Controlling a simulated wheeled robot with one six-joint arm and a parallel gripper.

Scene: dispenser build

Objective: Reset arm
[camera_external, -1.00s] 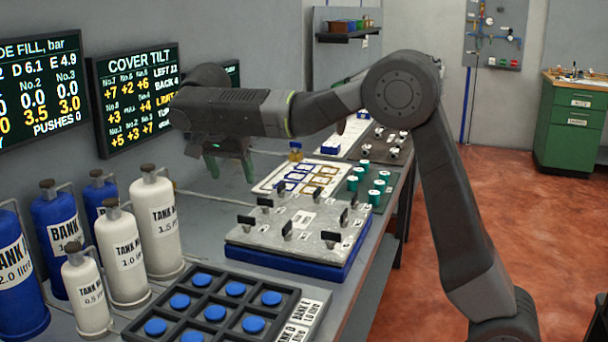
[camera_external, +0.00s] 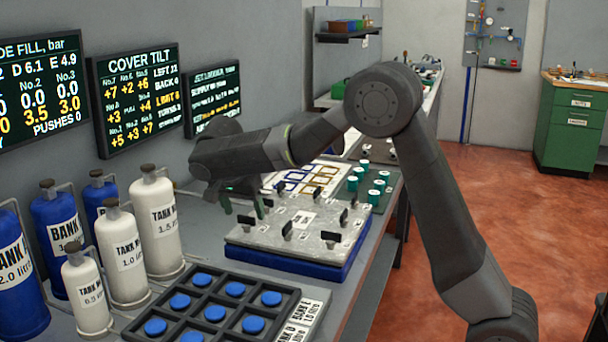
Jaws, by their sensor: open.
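My gripper (camera_external: 243,208) hangs at the end of my arm, pointing down, with its two green fingers apart and nothing seen between them. It is above the back left part of the grey plate (camera_external: 310,223) on a blue base, which carries several black handles. From this angle I cannot tell its height above the plate. My arm reaches in from the right across the bench and hides part of the layout behind it.
A black tray with blue round buttons (camera_external: 235,289) lies at the front. White tanks (camera_external: 157,222) and blue tanks (camera_external: 57,232) stand at the left. Several green cylinders (camera_external: 363,166) stand behind the plate. Screens (camera_external: 137,97) hang on the wall.

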